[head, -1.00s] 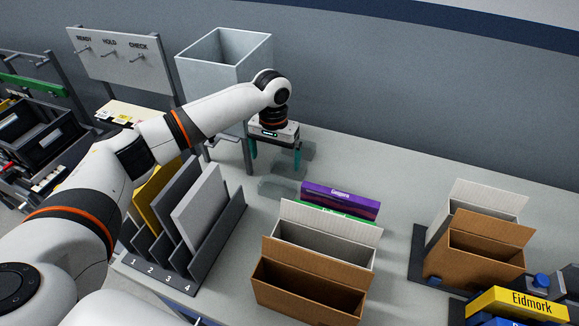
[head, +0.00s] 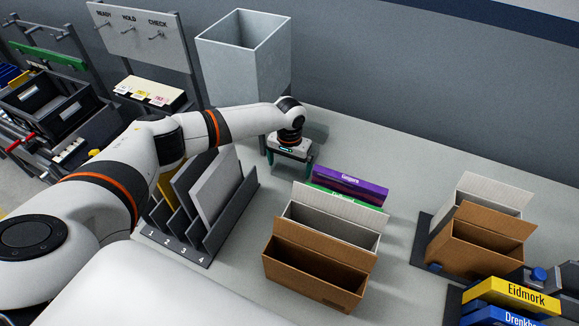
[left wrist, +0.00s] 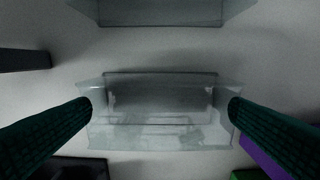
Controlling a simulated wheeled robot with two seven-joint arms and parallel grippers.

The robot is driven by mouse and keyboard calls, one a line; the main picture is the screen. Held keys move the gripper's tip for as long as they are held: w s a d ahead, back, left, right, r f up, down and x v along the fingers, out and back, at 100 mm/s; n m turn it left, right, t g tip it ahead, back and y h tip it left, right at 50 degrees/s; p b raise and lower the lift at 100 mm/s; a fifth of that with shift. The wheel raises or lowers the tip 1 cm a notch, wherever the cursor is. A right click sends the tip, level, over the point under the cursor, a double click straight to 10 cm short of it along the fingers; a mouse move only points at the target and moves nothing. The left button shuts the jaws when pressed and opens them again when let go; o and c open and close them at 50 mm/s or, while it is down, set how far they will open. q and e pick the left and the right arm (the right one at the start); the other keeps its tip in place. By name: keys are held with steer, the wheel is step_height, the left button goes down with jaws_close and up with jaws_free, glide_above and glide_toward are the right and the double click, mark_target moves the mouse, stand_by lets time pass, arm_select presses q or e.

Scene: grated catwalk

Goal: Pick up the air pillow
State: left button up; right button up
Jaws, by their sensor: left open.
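A clear, see-through air pillow (left wrist: 160,132) lies on the pale tabletop in the left wrist view. A second clear piece (left wrist: 160,12) lies beyond it at the top edge; in the head view a faint clear piece (head: 317,131) shows behind the gripper. My left gripper (head: 289,166) is open and low over the table. In the left wrist view its two dark green fingers (left wrist: 160,106) are at the left and right ends of the nearer pillow. I cannot tell whether they touch it. The nearer pillow is mostly hidden by the gripper in the head view.
A tall grey bin (head: 243,62) stands behind my left arm. A numbered rack (head: 236,222) with upright panels is to the left. Purple (head: 350,184), white and brown boxes (head: 310,274) stand to the right of the gripper. The table behind these boxes is clear.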

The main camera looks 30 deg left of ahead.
arm_select(q)
steer(key=shift+f, duration=0.45)
arm_select(e)
steer(key=shift+s, duration=0.3)
arm_select(q)
steer(key=shift+c, duration=0.3)
arm_select(e)
steer(key=shift+d, duration=0.1)
arm_select(q)
steer(key=c, duration=0.5)
arm_select(e)
steer(key=shift+s, duration=0.1)
